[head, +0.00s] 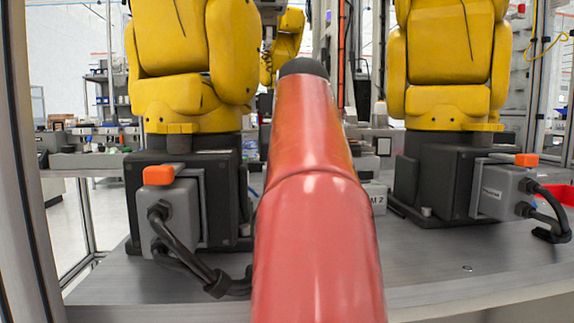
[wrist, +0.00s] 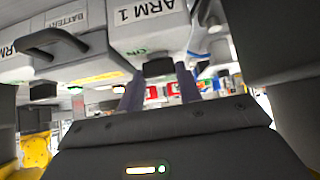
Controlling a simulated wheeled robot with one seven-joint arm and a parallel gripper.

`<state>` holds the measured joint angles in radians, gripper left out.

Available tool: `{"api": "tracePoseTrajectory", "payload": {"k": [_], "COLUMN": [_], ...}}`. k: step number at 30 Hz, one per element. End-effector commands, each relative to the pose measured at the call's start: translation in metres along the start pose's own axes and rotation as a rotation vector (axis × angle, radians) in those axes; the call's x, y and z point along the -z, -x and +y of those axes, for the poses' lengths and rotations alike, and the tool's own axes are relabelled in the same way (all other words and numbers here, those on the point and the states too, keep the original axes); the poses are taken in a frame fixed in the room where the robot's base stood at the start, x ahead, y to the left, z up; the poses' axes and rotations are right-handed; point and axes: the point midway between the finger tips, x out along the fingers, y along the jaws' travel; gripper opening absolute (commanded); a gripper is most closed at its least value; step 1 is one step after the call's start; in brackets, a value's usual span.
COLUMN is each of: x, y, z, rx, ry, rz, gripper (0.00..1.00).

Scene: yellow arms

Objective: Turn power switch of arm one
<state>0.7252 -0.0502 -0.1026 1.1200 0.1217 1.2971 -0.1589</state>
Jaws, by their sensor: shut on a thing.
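The arm one power switch is a black knob (wrist: 158,69) under a light box labelled "ARM 1" (wrist: 148,25) in the wrist view. A green "ON" marking is just above the knob. My gripper (wrist: 159,74) has its two dark fingers on either side of the knob and is shut on it. The knob's exact turn angle is hard to tell. In the head view, the red link of my own arm fills the middle and hides the gripper and the switch.
A box labelled "BATTERY" with a dark handle (wrist: 52,42) is left of the ARM 1 box. Two yellow robot arms (head: 190,60) (head: 448,60) stand on black bases on a grey table (head: 440,262).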

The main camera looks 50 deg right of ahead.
Motion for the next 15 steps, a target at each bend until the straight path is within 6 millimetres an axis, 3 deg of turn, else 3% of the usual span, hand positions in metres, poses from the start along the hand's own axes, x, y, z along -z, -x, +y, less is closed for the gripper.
{"api": "tracePoseTrajectory", "payload": {"k": [13, 14, 15], "x": [-0.0002, -0.0002, -0.0001], "y": [0.0, 0.0, 0.0], "z": [-0.0007, -0.0007, -0.0007], "rx": [-0.042, -0.042, -0.042], "ry": [-0.043, -0.043, -0.043], "rz": [0.001, 0.001, 0.001], "gripper": [0.12, 0.38, 0.44]}}
